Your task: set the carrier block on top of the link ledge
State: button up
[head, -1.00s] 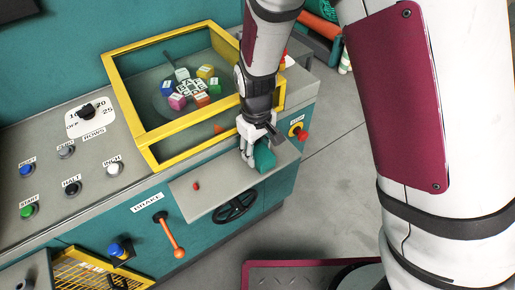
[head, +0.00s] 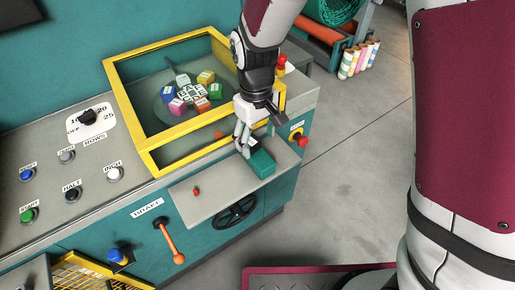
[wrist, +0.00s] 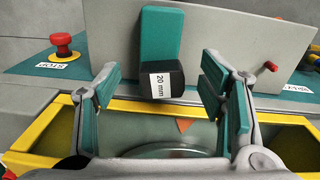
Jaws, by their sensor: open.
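The carrier block (head: 261,163) is a teal block with a black end marked "20 mm" (wrist: 167,80). It lies on the grey link ledge (head: 215,193), near the ledge's right end in the head view. In the wrist view the teal part of the block (wrist: 161,38) lies over the grey ledge plate (wrist: 225,45). My gripper (head: 243,150) is just behind the block's black end, on the machine side. In the wrist view my gripper (wrist: 168,95) has its fingers spread wide, with a clear gap on both sides of the block and nothing held.
A yellow-framed window (head: 158,158) stands behind the ledge, over a dial with coloured cubes. A red pin (head: 196,191) stands on the ledge's left part. A red stop button (head: 302,140) sits to the right. A black handwheel (head: 236,210) is below; the ledge's middle is clear.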

aim_at(257, 155)
jog(key=s+d+r+m+t+y, duration=0.1)
jog(key=s+d+r+m, duration=0.1)
jog(key=d+r, duration=0.45)
jog(key=s+d+r+m+t, duration=0.1)
jog(key=s+d+r+m, duration=0.2)
jog(key=r, duration=0.7)
jog(key=s+d+r+m+t, duration=0.2)
jog(key=s+d+r, duration=0.3)
jog(key=s+d, duration=0.4)
jog(key=s+m, duration=0.1)
jog(key=s, duration=0.2)
jog(key=shift+d+r+t+h, duration=0.15)
jog(key=shift+d+t+h, duration=0.2)
jog(key=shift+t+h, duration=0.05)
